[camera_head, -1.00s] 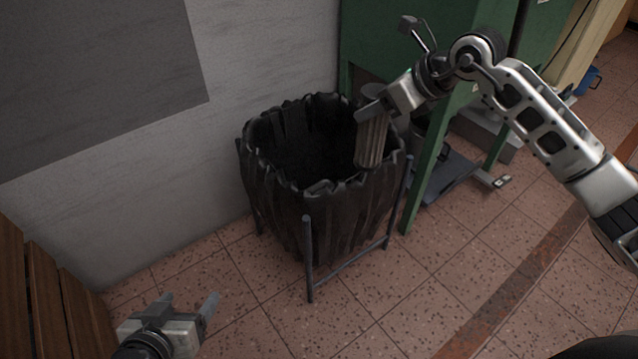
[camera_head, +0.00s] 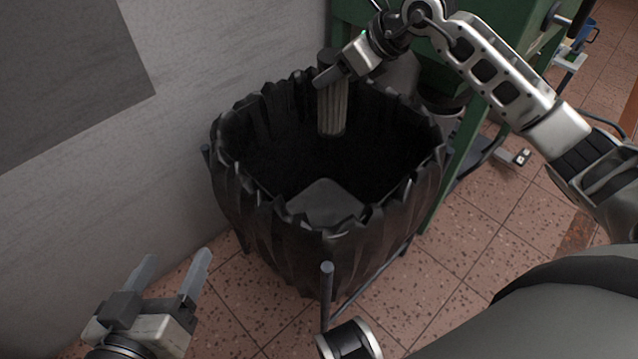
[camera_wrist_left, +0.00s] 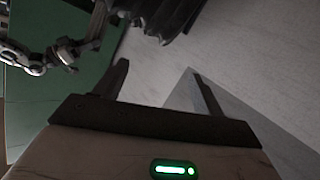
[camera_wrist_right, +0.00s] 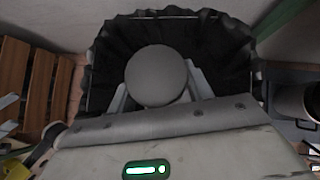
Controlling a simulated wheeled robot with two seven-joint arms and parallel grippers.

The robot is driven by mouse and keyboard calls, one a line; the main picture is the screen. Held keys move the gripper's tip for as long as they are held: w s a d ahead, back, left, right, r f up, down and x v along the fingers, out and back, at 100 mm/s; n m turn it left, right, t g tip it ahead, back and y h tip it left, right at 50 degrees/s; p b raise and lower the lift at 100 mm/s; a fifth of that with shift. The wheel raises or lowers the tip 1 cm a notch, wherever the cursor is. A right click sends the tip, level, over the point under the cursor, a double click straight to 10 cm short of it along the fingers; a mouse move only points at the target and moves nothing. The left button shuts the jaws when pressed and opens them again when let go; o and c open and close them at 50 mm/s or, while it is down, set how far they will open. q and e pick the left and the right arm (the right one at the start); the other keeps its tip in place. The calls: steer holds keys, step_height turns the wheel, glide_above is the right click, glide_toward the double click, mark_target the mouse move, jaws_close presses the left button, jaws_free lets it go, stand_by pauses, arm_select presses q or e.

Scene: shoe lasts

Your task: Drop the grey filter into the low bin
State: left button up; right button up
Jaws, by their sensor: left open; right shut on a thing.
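The grey filter (camera_head: 333,108) is a pleated cylinder with dark ends, hanging upright. My right gripper (camera_head: 328,78) is shut on it near its top. In the head view the filter overlaps the far part of the opening of the low bin (camera_head: 290,240), a black bag-lined bin on a metal frame. In the right wrist view the filter's round end (camera_wrist_right: 156,76) sits between the fingers, with the bin's opening beyond it. My left gripper (camera_head: 172,277) is open and empty, low at the left, in front of the bin. In the left wrist view its fingers (camera_wrist_left: 160,85) are apart.
A grey wall (camera_head: 170,130) stands left of and behind the bin. A green machine frame (camera_head: 465,150) stands close on the right. A metal post (camera_head: 326,290) of the bin's stand rises at its front. Tiled floor (camera_head: 500,240) is open at the right.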

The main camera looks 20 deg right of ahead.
mark_target(335, 95)
step_height(335, 95, down, 4)
steer(key=b, duration=0.3)
steer(key=shift+s, duration=0.1)
steer(key=shift+f+b, duration=0.45)
steer(key=shift+f, duration=0.25)
arm_select(q)
steer(key=shift+w+d+r+n+t+h, duration=0.1)
steer(key=shift+d+r+n+t+h, duration=0.5)
steer(key=shift+r+n+h, duration=0.25)
arm_select(e)
steer(key=shift+f, duration=0.15)
arm_select(q)
steer(key=shift+f, duration=0.1)
